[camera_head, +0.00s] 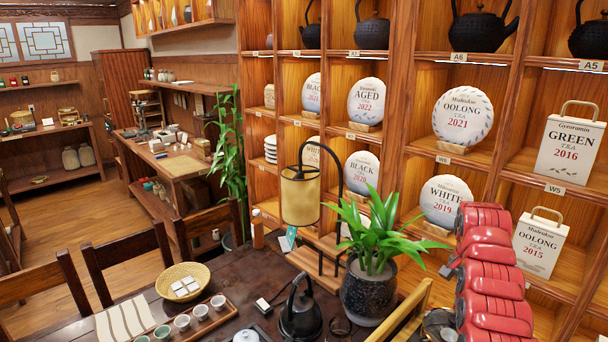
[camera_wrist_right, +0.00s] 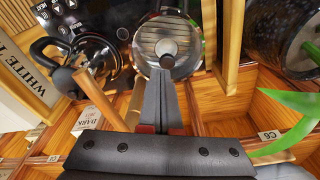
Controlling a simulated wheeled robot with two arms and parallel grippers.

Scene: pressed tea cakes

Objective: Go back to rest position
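My right arm (camera_head: 488,280), red and jointed, stands at the lower right of the head view, in front of the shelves. Its gripper is not clearly shown there. In the right wrist view my right gripper (camera_wrist_right: 168,72) points up the picture with its two dark fingers together. No gap shows between them, and I make out nothing held. Their tips overlap in view a round, shiny disc with a dark knob (camera_wrist_right: 167,47); I cannot tell whether they touch. My left arm and gripper are not in view.
A potted plant (camera_head: 368,292), a dark kettle (camera_head: 301,318), a wicker basket (camera_head: 183,279) and a cup tray (camera_head: 205,327) stand on the dark table. Shelves hold tea cakes such as Oolong 2021 (camera_head: 462,116). Wooden bars (camera_wrist_right: 232,45) lie close beside the gripper.

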